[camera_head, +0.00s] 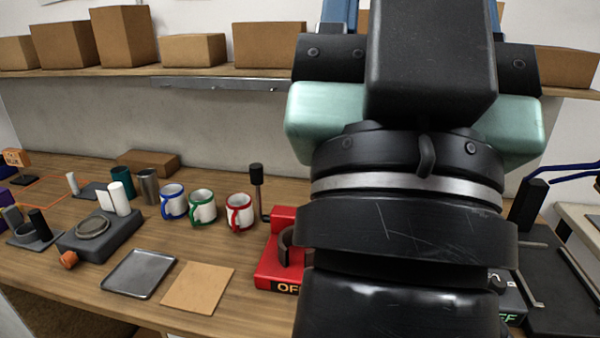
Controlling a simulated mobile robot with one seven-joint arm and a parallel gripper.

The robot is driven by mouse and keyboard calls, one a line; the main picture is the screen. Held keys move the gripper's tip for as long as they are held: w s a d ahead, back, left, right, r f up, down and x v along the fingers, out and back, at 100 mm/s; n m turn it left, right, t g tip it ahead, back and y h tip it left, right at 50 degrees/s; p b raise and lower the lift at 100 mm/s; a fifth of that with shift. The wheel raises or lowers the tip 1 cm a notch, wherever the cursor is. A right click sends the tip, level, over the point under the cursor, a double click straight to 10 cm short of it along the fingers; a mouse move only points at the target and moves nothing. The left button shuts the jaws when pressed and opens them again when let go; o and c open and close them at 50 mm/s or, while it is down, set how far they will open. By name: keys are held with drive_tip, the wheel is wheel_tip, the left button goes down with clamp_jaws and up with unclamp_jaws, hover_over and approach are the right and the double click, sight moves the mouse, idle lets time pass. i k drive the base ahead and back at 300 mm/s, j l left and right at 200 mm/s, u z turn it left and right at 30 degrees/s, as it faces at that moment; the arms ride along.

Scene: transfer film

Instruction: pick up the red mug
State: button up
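The red mug (240,213) is white with a red rim and a red handle. It stands upright on the wooden table (140,250), at the right end of a row of three mugs. The green-trimmed mug (203,206) and the blue-trimmed mug (174,202) stand to its left. My arm fills the right half of the view, to the right of the red mug and apart from it in the picture. My gripper's fingertips do not show, so I cannot see whether it is open.
A red device (268,277) with a black-knobbed lever stands right of the red mug. A grey tray (140,274) and a tan board (198,288) lie in front. A steel cup (148,186) stands left of the mugs. Cardboard boxes (193,50) line the shelf above.

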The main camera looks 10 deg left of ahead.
sight(239, 215)
drive_tip(key=i+j+z, duration=0.2)
drive_tip(key=i+j, duration=0.35)
drive_tip(key=i+j+z, duration=0.25)
drive_tip(key=i+j, duration=0.7)
drive_tip(key=i, duration=0.1)
